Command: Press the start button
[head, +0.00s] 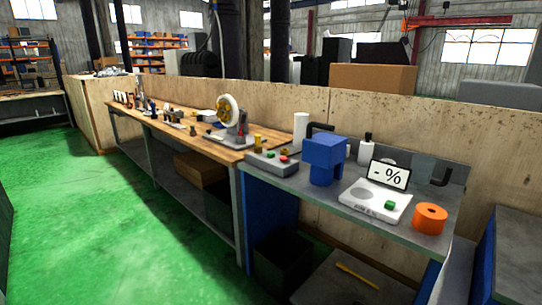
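A grey control box (270,164) sits on the bench, left of a blue block-shaped fixture. A white device (374,204) with a display (389,174) reading "- %" stands further right. A small green piece (390,205) is on its top. No label is legible, so I cannot tell which of these is the start button. Neither of my grippers shows in the head view.
The blue fixture (324,158) and an orange roll (430,218) stand on the grey bench. A grinder-like wheel machine (232,120) and small tools are on the wooden bench. A plywood wall (290,108) runs behind. The green floor (110,215) at left is clear.

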